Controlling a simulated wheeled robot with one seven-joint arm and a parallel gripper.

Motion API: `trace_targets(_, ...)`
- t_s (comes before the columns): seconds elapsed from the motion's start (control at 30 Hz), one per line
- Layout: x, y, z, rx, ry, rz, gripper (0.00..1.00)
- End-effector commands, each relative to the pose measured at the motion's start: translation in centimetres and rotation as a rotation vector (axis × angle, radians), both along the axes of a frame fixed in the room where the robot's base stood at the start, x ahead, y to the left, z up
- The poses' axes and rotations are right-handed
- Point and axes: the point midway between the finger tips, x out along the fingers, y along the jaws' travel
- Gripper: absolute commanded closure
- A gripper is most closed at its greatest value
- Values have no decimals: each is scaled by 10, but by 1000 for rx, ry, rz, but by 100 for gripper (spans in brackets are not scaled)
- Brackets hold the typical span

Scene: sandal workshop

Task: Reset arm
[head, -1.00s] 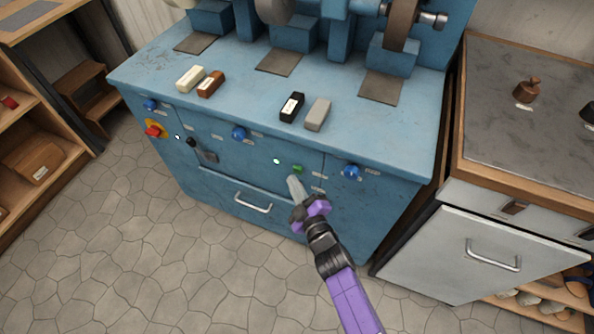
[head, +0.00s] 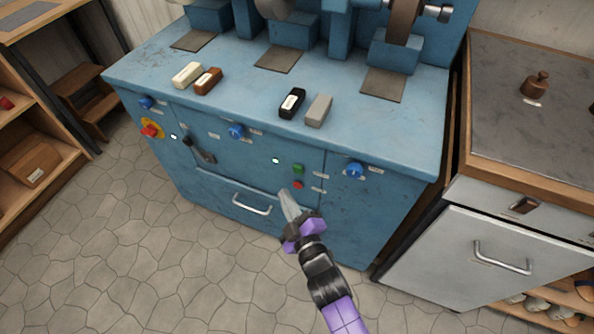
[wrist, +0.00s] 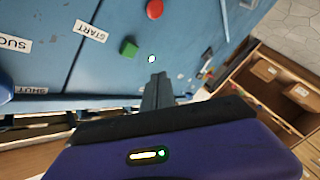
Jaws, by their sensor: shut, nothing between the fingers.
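My gripper (head: 287,203) is shut and empty, in front of the blue machine's (head: 345,225) front panel in the head view. Its fingers point up at the panel, below the green button (head: 298,169) and the red button (head: 298,185). In the wrist view the shut fingers (wrist: 157,92) show beside a lit white indicator (wrist: 152,58), with the green button (wrist: 128,49) and the red button (wrist: 155,9) farther up. The fingers look apart from the panel.
Wax-like bars (head: 207,81) lie on the machine top. A drawer handle (head: 251,205) sits left of my gripper. A grey cabinet (head: 470,262) stands at the right, wooden shelves (head: 40,150) at the left. The tiled floor (head: 130,260) is clear at front left.

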Motion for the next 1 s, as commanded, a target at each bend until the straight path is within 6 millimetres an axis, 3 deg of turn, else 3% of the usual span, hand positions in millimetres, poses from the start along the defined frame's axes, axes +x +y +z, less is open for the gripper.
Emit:
trace_targets(0.63,1,0,2,48,18,-3,100)
trace_targets(0.77,2,0,38,172,2,-8,100)
trace_targets(1.0,-52,-48,71,383,46,-54,100)
